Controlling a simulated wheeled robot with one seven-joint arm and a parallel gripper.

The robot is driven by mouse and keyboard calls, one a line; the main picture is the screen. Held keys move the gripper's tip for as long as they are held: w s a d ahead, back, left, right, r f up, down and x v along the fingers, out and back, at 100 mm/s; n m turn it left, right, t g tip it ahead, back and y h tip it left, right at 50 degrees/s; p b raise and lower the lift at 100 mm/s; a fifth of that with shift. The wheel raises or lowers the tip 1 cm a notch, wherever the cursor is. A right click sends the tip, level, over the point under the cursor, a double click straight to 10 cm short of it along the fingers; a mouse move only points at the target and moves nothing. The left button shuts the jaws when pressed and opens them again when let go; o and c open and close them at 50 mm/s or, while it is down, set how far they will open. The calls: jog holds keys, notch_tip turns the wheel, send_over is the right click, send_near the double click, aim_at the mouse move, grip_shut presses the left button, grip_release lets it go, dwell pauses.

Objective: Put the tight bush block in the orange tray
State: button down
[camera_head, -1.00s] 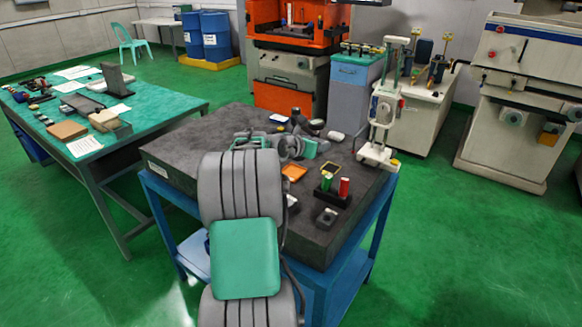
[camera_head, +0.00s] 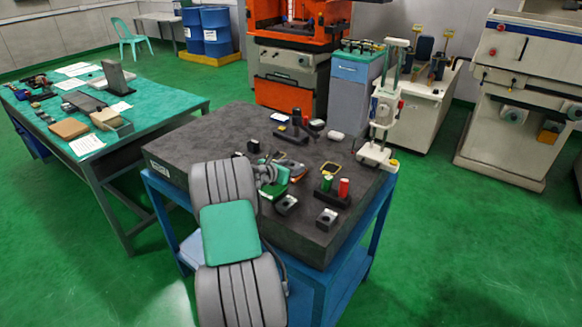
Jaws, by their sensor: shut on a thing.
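My gripper (camera_head: 289,167) is over the orange tray (camera_head: 300,178) on the dark stone-topped table, and it is shut on a small dark block. The block is mostly hidden by the fingers and wrist. I take it to be the tight bush block, but its shape and bore do not show clearly. The tray is largely covered by the gripper; only a little orange shows. I cannot tell whether the block touches the tray.
Two grey blocks with holes (camera_head: 286,204) (camera_head: 327,218) sit nearer the front edge. A black rack (camera_head: 333,199) holds green and red cylinders. A small black block (camera_head: 253,146) and a white stand (camera_head: 384,115) are further off.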

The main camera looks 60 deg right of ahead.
jog(key=c, duration=0.6)
grip_release()
jog(key=shift+f, duration=0.1)
jog(key=shift+w+a+r, duration=0.1)
jog(key=shift+a+r, duration=0.1)
jog(key=shift+r, duration=0.05)
jog(key=b+v, duration=0.1)
jog(key=v, duration=1)
jog(key=shift+a+r, duration=0.2)
jog(key=shift+a, duration=0.15)
jog(key=w+a+r+m+t+y, duration=0.1)
jog(key=w+a+m+t+y, duration=0.3)
jog(key=a, duration=1.1)
jog(key=w+a+r+m+t+y, duration=0.15)
jog(key=w+a+m+y, duration=0.4)
jog(key=a, duration=0.95)
jog(key=s+a+m+y, duration=0.1)
jog(key=s+a+m, duration=0.1)
jog(key=a, duration=0.6)
jog(key=s+a+f+m+y, duration=0.1)
jog(key=s+a, duration=0.3)
jog(key=a, duration=0.4)
jog(key=s+a+f+m+y, duration=0.1)
jog(key=s+a+m+y, duration=0.1)
jog(key=a, duration=0.6)
jog(key=shift+s+a+m, duration=0.3)
jog(key=shift+s+m, duration=0.35)
jog(key=shift+s, duration=0.2)
